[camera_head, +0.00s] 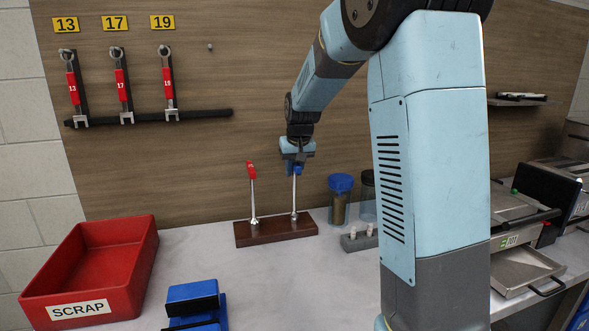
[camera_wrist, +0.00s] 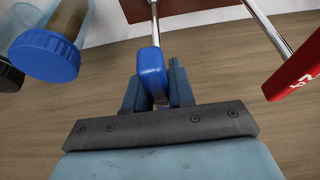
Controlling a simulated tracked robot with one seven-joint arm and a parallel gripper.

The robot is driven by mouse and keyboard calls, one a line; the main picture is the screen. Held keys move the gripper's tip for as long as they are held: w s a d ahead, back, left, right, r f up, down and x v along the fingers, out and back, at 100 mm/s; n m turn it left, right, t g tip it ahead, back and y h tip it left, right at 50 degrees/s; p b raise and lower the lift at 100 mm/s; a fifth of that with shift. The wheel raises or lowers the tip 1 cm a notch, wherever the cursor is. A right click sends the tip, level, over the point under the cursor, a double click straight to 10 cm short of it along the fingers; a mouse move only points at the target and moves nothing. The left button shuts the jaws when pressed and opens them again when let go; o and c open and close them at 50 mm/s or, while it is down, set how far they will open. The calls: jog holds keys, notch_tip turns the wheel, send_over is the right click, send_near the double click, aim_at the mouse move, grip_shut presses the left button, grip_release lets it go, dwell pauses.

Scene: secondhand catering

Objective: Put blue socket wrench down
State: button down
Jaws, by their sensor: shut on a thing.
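The blue socket wrench (camera_head: 295,190) stands upright at the right end of a dark wooden block (camera_head: 262,238), its blue handle on top. My gripper (camera_head: 297,160) is above it and shut on the blue handle. In the wrist view the blue handle (camera_wrist: 151,72) sits between the fingers of my gripper (camera_wrist: 158,95), and the steel shaft runs away toward the block (camera_wrist: 190,8). The lower end of the shaft meets the block; whether it is fully seated I cannot tell. A red-handled socket wrench (camera_head: 251,175) stands upright at the block's left end, apart from my gripper.
A blue-lidded jar (camera_head: 340,200) and a dark-lidded jar (camera_head: 368,190) stand close right of the block. A red SCRAP bin (camera_head: 110,262) and a blue object (camera_head: 194,305) are at front left. Wrenches hang on the wall rail (camera_head: 205,115). Bare counter lies before the block.

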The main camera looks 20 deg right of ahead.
jog(key=c, duration=1)
grip_release()
jog(key=shift+o, duration=0.2)
jog(key=v, duration=1.2)
jog(key=s+f, duration=0.2)
jog(key=s, duration=1.4)
jog(key=s+f+t, duration=0.1)
jog(key=s+f, duration=0.2)
jog(key=s, duration=1.3)
jog(key=shift+s+f, duration=0.25)
jog(key=shift+s, duration=0.05)
